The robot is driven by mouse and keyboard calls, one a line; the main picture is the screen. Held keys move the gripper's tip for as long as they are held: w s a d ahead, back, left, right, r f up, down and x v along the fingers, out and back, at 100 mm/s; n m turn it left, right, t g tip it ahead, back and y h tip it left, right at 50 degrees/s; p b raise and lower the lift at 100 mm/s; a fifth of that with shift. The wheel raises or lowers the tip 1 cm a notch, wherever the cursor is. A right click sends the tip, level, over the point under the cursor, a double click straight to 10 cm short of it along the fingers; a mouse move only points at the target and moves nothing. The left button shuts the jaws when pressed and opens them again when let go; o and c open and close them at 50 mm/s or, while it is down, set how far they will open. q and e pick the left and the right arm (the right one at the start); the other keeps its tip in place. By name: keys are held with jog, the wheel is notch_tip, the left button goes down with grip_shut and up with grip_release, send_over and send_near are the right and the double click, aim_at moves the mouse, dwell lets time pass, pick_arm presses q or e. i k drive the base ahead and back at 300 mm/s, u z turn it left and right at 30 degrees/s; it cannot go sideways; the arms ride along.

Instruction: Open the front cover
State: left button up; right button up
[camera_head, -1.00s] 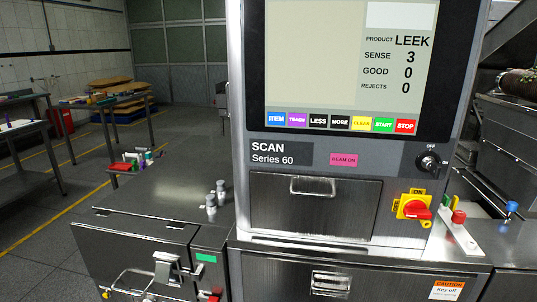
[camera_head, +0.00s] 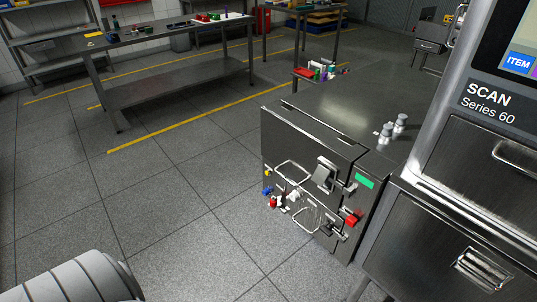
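The scan machine labelled Series 60 (camera_head: 489,102) stands at the right edge. The lower front panel (camera_head: 432,247), with a handle (camera_head: 484,268), also sits shut. To its left is a low steel cabinet whose front face (camera_head: 281,142) carries a latch (camera_head: 324,174), wire handles (camera_head: 306,217) and a red knob (camera_head: 353,218). It looks closed. I cannot tell which of these is the front cover. A grey-white rounded link of my arm shows at bottom left. Neither gripper is in view.
A steel table (camera_head: 180,38) with small items stands at the back left, beside a shelf rack (camera_head: 48,45). Two small metal cylinders (camera_head: 392,130) stand on the cabinet top.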

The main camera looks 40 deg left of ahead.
aim_at(294, 143)
jog(key=u, duration=1.45)
jog(key=k, duration=0.25)
jog(key=z, duration=1)
jog(key=i, duration=0.9)
jog(key=u, duration=0.4)
